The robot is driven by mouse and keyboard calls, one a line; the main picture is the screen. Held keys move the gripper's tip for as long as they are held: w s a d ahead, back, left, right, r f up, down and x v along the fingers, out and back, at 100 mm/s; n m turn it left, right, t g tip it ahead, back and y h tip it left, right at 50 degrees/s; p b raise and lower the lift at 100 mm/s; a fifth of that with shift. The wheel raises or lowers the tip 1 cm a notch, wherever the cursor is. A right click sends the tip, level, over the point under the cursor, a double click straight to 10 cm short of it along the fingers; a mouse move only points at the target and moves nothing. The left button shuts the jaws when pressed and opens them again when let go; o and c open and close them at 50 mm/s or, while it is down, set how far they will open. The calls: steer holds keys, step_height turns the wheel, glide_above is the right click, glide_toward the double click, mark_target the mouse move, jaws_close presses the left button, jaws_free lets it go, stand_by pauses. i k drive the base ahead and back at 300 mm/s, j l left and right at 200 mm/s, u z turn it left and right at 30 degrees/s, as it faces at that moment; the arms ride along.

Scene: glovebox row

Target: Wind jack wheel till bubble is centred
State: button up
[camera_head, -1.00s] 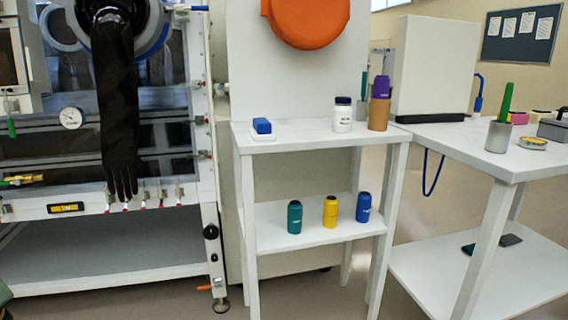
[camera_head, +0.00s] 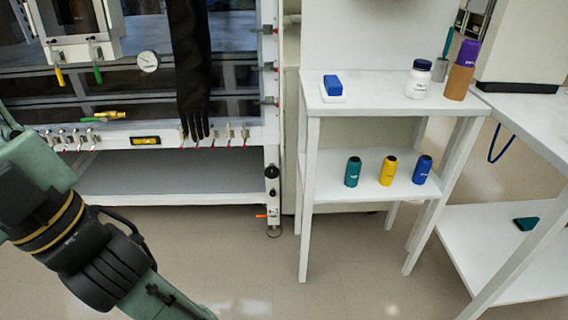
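The spirit level (camera_head: 145,140) is a small yellow vial in a dark holder on the front rail of the glovebox, left of the hanging black glove. Its bubble is too small to read. On the right leg of the glovebox, a round black knob (camera_head: 271,172) sits above an orange-handled part (camera_head: 262,215), close to the levelling foot (camera_head: 274,231). I cannot tell which of these is the jack wheel. My arm crosses the lower left of the view and runs out at the bottom edge. My gripper is out of view.
A white two-tier stand (camera_head: 385,108) is right of the glovebox leg, with several bottles and a blue block. A white side table (camera_head: 535,115) stands farther right. The black glove (camera_head: 190,70) hangs down the glovebox front. The floor (camera_head: 270,275) before the leg is clear.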

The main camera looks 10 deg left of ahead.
mark_target(272, 172)
steer(key=i+j, duration=0.65)
steer(key=i, duration=0.15)
steer(key=i+j, duration=0.7)
steer(key=i, duration=0.15)
